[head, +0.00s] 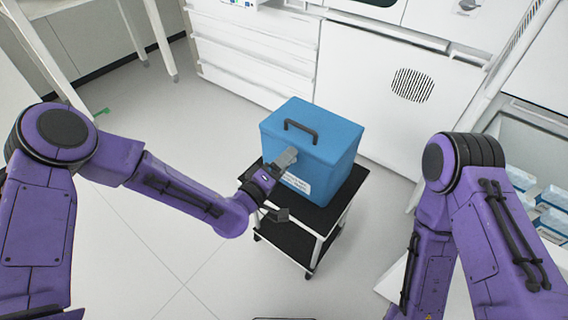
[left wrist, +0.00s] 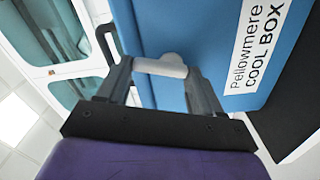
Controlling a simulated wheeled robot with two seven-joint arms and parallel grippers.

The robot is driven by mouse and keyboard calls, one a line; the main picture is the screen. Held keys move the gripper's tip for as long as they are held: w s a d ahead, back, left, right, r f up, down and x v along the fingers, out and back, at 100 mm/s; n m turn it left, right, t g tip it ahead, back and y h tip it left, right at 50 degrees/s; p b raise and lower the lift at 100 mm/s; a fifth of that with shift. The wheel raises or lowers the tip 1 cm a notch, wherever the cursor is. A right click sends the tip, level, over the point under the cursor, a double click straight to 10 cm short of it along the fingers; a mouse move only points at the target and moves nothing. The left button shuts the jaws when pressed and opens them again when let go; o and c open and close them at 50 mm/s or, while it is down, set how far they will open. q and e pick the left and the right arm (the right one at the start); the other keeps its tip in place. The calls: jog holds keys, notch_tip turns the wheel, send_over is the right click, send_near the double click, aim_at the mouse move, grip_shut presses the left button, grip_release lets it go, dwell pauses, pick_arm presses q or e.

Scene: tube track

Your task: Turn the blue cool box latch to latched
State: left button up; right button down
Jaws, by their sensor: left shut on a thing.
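The blue cool box (head: 325,150) stands on a small cart, with a dark handle on its closed lid. Its white label (left wrist: 257,45) reads "Pellowmere COOL BOX" in the left wrist view. My left gripper (head: 284,160) is at the box's front face, just below the lid. In the left wrist view, its two fingers (left wrist: 162,82) are on either side of the pale grey latch (left wrist: 160,67), shut on it. The latch's bar lies across between the fingers in that view. My right gripper is out of view.
The cart (head: 327,215) has a black top and a lower shelf. White drawers and a cabinet (head: 375,90) stand behind it. A white table frame is at the upper left, and a rack with blue-white boxes (head: 553,197) at the right. The floor at front left is clear.

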pick_arm(q)
jog(key=shift+w+a+n+b, duration=0.1)
jog(key=shift+n+b, duration=0.05)
jog(key=shift+n, duration=0.75)
jog(key=shift+w+a+n+b, duration=0.1)
jog(key=shift+n+b, duration=0.05)
jog(key=shift+n, duration=0.75)
jog(key=o, duration=1.1)
jog(key=shift+c, duration=0.2)
jog(key=v, duration=1)
jog(key=shift+s+a, duration=0.15)
jog(key=shift+s, duration=0.1)
